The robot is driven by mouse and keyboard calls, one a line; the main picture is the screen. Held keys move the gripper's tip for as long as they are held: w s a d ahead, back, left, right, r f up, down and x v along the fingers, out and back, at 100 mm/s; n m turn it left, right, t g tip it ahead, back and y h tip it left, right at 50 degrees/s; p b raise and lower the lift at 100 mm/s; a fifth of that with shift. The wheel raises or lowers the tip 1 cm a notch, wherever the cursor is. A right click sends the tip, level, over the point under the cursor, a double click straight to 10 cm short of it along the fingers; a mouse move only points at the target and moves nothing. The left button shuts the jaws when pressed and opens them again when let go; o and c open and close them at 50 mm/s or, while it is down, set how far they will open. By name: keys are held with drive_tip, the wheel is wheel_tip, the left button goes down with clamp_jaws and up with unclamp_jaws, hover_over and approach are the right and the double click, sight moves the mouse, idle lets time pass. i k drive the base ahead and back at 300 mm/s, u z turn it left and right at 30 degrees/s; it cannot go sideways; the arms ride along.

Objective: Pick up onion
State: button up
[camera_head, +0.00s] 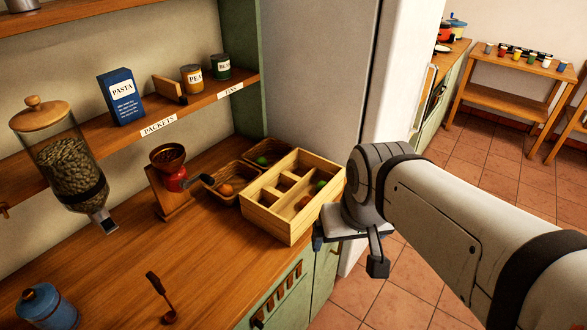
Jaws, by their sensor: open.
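A round orange-brown item that may be the onion (226,190) lies in a small wooden tray (212,181) on the counter. A similar brownish item (304,202) sits in a compartment of the divided wooden crate (272,224), so I cannot tell which is the onion. My gripper (347,252) is open and seems empty, with its fingers apart, to the right of the crate near the counter's edge. My arm reaches in from the right. The crate's dividers partly hide what lies inside.
A green item (262,160) lies in a second tray behind the crate. A red grinder (172,178) with a handle stands left of the trays. A shelf (150,112) overhangs the counter's back. The fridge (312,75) rises behind the crate. The counter's middle is largely clear.

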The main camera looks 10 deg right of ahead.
sight(305, 201)
drive_tip(key=z, duration=0.8)
drive_tip(key=k, duration=1.15)
drive_tip(key=z, duration=1.2)
drive_tip(key=i, duration=0.3)
drive_tip(key=u, duration=0.6)
drive_tip(key=i, duration=1.3)
drive_tip(key=u, duration=1.4)
drive_tip(key=i, duration=0.65)
drive_tip(key=u, duration=0.2)
drive_tip(key=k, duration=0.8)
drive_tip(key=u, duration=0.2)
drive_tip(key=i, duration=0.75)
drive_tip(key=u, duration=0.05)
